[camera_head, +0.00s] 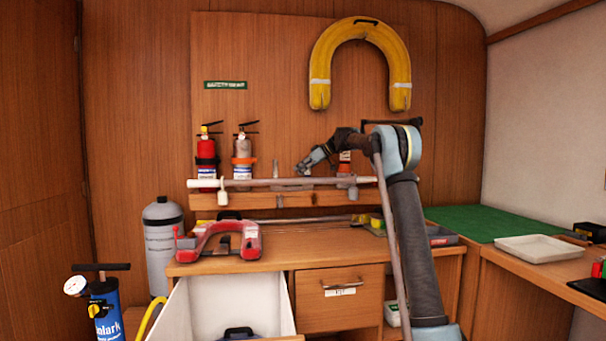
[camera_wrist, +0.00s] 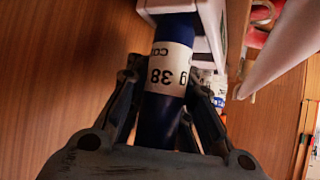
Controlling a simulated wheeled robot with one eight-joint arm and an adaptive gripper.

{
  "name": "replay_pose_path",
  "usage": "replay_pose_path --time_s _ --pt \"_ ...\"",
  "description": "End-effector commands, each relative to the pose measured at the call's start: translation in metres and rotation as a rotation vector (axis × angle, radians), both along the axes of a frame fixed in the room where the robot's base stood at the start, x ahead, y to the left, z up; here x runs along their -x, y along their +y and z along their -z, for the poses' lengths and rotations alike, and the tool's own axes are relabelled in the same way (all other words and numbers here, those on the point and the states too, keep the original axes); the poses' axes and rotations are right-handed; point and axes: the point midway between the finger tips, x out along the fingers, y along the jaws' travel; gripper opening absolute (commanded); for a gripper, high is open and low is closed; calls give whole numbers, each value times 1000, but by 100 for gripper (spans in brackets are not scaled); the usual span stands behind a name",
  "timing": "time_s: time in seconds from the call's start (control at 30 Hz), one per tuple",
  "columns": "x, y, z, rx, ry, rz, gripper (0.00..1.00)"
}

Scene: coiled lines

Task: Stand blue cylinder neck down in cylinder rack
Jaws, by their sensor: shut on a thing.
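My gripper (camera_wrist: 165,105) is shut on a blue cylinder (camera_wrist: 165,115) with a white printed label, its lettering upside down in the wrist view. The cylinder's far end meets a white part (camera_wrist: 222,20), perhaps the cylinder rack; I cannot tell whether it is inside or only in front. Its neck is not clearly visible. In the head view my gripper (camera_head: 305,166) is at the wall shelf, right of the grey extinguisher, and the blue cylinder cannot be made out there.
A red extinguisher (camera_head: 207,155) and a grey extinguisher (camera_head: 244,155) stand on the shelf (camera_head: 240,202), with a rail (camera_head: 265,182) across its front. A red clamp-like tool (camera_head: 222,240) lies on the cabinet below. The green mat (camera_head: 490,222) is clear.

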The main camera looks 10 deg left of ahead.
Motion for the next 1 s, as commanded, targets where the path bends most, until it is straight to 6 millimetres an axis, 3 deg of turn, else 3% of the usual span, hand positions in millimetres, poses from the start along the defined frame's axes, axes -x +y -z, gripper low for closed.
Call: replay_pose_path --time_s 0.2,0.23,0.33,0.73,1.0 --pt "-1 0 2 0 -1 1 0" --pt "-2 0 2 0 -1 1 22" --pt "-2 0 2 0 -1 1 42" --pt "-1 -3 0 0 -1 1 42" --pt "9 -34 -23 0 0 4 42"
